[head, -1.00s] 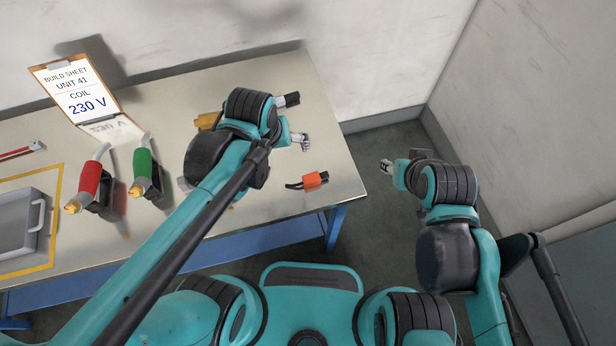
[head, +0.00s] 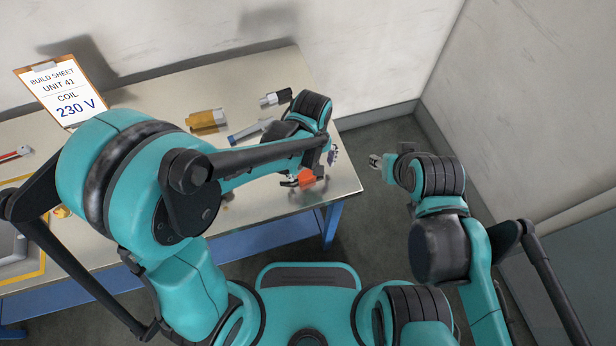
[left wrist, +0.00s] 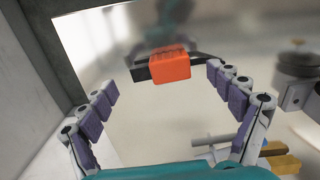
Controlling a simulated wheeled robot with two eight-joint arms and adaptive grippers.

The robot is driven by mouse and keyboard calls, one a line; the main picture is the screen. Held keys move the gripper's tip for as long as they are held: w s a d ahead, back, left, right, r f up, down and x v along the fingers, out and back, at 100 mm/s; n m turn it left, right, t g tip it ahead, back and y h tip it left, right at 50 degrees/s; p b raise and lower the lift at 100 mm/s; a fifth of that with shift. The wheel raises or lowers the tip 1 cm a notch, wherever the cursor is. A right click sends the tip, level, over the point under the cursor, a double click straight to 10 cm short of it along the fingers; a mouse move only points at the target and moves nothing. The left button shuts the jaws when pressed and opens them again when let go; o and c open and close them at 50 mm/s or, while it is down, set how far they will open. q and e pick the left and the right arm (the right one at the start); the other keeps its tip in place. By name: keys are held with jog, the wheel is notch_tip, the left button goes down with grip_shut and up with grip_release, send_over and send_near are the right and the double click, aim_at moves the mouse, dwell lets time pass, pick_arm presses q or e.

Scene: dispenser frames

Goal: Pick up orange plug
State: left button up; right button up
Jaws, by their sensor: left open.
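The orange plug (head: 307,179), a small block with dark ends, lies on the table near its right end. My left gripper (head: 326,160) is close over it, and my own arm and gripper partly hide that spot in the head view. In the left wrist view the orange plug (left wrist: 170,67) lies ahead, between the two spread fingers of my left gripper (left wrist: 163,80). The fingers are open and I see no contact with the plug. My right gripper (head: 376,162) is off to the right, beyond the table edge; its jaws are too small to read.
A clipboard reading 230 V (head: 62,95) stands at the back left. The table's right edge is near the plug. My left arm hides the middle left.

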pick_arm(q)
notch_tip(320, 180, down, 2)
jog(key=shift+f, duration=0.1)
jog(key=c, duration=1.3)
